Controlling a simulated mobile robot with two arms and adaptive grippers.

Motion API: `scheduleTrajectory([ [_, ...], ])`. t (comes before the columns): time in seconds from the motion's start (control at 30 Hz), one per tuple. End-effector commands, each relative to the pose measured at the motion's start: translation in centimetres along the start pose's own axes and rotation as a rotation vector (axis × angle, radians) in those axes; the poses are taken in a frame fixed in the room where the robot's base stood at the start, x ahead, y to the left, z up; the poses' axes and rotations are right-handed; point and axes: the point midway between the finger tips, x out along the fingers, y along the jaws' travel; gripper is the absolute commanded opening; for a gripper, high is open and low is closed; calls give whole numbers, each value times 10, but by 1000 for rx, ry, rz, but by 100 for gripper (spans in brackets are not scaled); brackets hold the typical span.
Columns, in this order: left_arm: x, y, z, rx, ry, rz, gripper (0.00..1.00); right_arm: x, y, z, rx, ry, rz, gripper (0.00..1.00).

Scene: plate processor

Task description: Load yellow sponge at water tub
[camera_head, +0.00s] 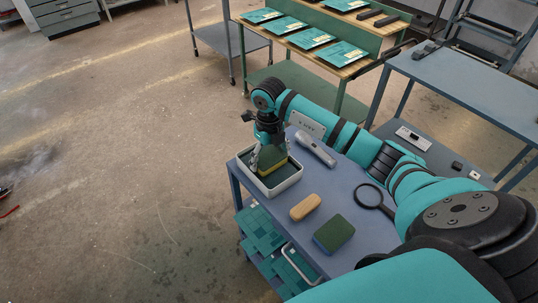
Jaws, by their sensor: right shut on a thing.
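My right gripper (268,150) points down over the white-rimmed water tub (279,189) at the left end of the blue-grey table. It is shut on the yellow sponge (272,159), which has a green layer on it. The sponge is inside the tub's outline; I cannot tell how deep it sits or whether it touches the water. The gripper hides part of the sponge and the tub's back side. My left gripper is not in view.
On the table (347,182) lie a tan block (305,207), a green-topped sponge (334,234), a magnifying glass (369,196) and a grey handheld device (316,149). My right arm spans the table's back. A green bench (357,66) with several teal plates stands behind. Open floor lies left.

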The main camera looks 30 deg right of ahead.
Motion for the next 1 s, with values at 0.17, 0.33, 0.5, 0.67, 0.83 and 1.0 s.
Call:
scheduleTrajectory([
  [0.17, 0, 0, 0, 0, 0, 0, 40, 0, 0, 0, 0, 0, 0, 61],
  [0.33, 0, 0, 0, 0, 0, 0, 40, 0, 0, 0, 0, 0, 0, 61],
  [0.5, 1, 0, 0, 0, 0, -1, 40, 1, 0, 0, 0, 0, -1, 61],
  [0.67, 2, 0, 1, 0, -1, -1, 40, 3, 0, 0, 0, 0, -1, 61],
  [0.83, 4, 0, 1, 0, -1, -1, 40, 5, 0, 0, 0, 0, -1, 61],
  [1.0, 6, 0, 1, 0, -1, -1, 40, 7, 0, 0, 0, 0, -1, 61],
])
